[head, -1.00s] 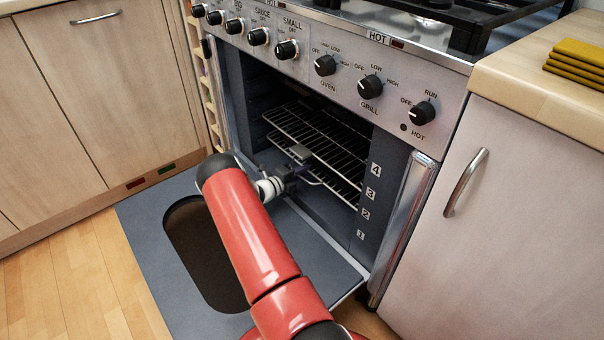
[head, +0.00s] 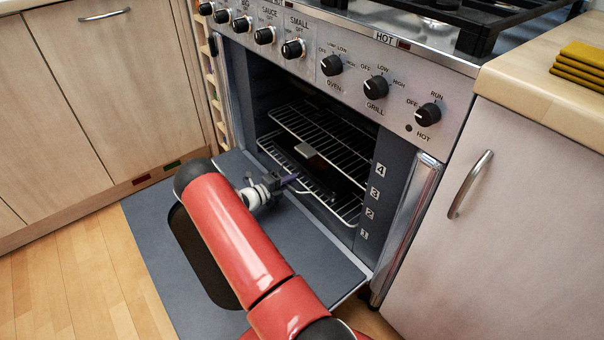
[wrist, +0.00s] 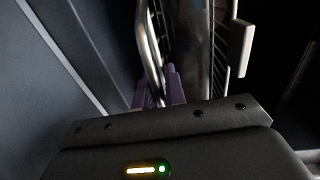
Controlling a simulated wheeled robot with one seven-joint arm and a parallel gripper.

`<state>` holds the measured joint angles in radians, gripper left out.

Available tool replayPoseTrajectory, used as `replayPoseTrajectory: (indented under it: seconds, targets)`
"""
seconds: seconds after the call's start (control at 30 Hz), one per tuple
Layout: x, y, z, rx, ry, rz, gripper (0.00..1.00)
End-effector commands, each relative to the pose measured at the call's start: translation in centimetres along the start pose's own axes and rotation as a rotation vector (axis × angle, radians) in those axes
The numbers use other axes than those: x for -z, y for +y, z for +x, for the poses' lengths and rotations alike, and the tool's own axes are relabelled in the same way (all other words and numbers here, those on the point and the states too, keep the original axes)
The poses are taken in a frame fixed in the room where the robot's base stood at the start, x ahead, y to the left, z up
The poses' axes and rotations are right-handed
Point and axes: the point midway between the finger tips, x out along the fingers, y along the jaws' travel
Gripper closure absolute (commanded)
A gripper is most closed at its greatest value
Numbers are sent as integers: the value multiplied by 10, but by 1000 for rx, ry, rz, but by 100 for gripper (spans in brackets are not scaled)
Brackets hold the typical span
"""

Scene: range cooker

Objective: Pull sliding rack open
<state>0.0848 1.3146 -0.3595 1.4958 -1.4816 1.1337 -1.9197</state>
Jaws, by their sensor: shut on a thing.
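The oven's lower wire sliding rack (head: 348,211) stands partly out of the cavity, its front edge over the open door. My gripper (head: 291,180) is at the front of this rack, reaching in from the left front. In the wrist view, the purple fingertips (wrist: 158,90) are closed around a metal bar of the rack (wrist: 149,45). The upper wire rack (head: 335,142) lies above it inside the oven. The rear of the lower rack is dark and partly hidden by the upper one.
The oven door (head: 300,250) is folded down flat in front of the oven, below my arm. Control knobs (head: 331,65) line the panel above the opening. A cabinet with a handle (head: 470,184) stands at right; wooden cabinets (head: 100,90) stand at left.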

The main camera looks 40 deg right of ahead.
Motion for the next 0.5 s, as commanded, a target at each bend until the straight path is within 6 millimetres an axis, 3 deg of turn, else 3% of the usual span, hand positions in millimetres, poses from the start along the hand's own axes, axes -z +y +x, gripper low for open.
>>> replayPoseTrajectory:
  seconds: [0.03,0.2,0.5]
  targets:
    - [0,6,-18,-12,-5,-4,100]
    - [0,11,-64,-13,-5,-3,100]
    - [1,19,-129,-14,-4,-4,100]
